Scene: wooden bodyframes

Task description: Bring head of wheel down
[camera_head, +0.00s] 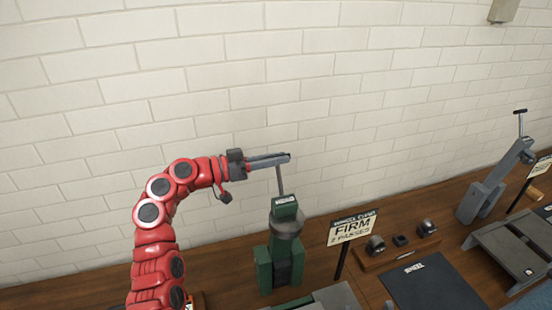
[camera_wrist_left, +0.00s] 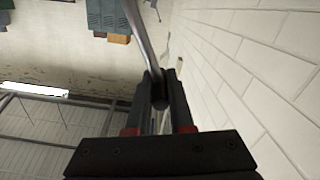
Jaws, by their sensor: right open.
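A green machine (camera_head: 279,262) with a grey round collar and a green head (camera_head: 284,207) stands upright on the wooden bench. A thin metal lever (camera_head: 280,182) rises from its head. My left gripper (camera_head: 284,158), on the red arm, is at the lever's upper end. In the left wrist view the metal lever (camera_wrist_left: 141,40) runs down to a dark end between the two fingers of my left gripper (camera_wrist_left: 160,88), which look shut on it. My right gripper is in neither view.
A sign (camera_head: 352,228) reading "FIRM 2 PASSES" stands right of the machine. Beyond it are a wooden block with dark round parts (camera_head: 400,246), a dark panel (camera_head: 435,287) and a grey machine (camera_head: 490,190). A white brick wall (camera_head: 330,90) is close behind.

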